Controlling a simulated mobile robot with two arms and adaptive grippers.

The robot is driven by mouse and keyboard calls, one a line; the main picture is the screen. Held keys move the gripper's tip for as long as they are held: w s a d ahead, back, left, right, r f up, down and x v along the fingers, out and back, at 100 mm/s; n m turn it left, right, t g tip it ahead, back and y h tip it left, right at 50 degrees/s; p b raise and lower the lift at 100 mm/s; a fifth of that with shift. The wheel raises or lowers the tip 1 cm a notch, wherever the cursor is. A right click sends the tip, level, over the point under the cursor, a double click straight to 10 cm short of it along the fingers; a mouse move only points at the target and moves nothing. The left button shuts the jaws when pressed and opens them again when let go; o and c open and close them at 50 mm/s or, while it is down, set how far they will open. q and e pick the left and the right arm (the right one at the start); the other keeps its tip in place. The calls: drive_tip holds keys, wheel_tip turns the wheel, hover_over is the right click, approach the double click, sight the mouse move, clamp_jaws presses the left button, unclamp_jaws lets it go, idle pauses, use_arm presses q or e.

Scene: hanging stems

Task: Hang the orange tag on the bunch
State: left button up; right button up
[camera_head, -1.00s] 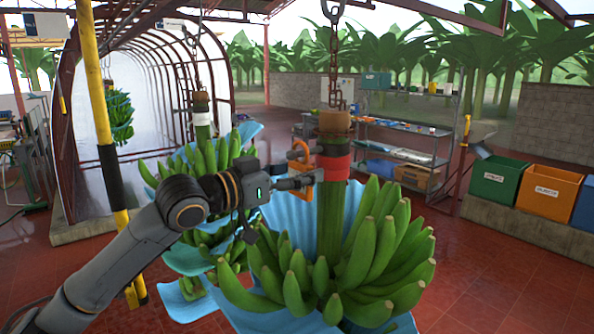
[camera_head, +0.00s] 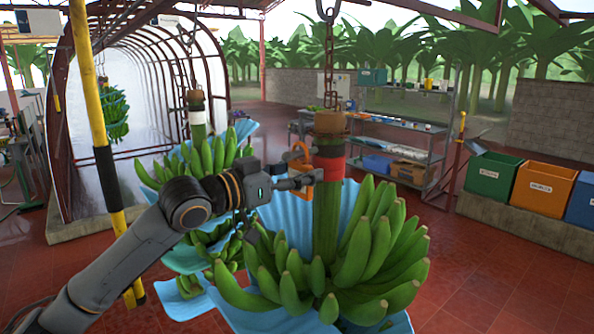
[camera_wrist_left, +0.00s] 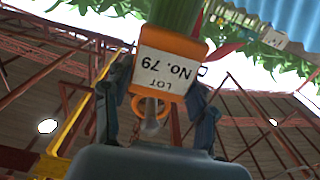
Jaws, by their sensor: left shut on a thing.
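The orange tag (camera_head: 299,160) is held in my left gripper (camera_head: 308,181), just left of the near bunch's stem. In the left wrist view the orange tag (camera_wrist_left: 165,68) shows a white label reading "LOT No. 79" between the two fingers of my left gripper (camera_wrist_left: 155,108). The near banana bunch (camera_head: 365,255) hangs by its green stem (camera_head: 325,215) from a chain, with a red band (camera_head: 331,168) near the stem's top. In the left wrist view the stem (camera_wrist_left: 178,14) is right behind the tag. I cannot tell whether the tag touches it. My right gripper is not in view.
A second bunch (camera_head: 208,160) with blue sheets hangs behind my left arm. A yellow and black post (camera_head: 95,110) stands at the left. Shelves (camera_head: 400,150) and colored bins (camera_head: 541,188) stand at the right. The red floor at right front is clear.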

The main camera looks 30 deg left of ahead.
use_arm(q)
drive_tip(key=shift+w+f, duration=0.1)
drive_tip(key=shift+f, duration=0.25)
idle(0.5)
drive_tip(key=o, duration=1)
drive_tip(key=shift+c, duration=0.2)
drive_tip(key=v, duration=1.2)
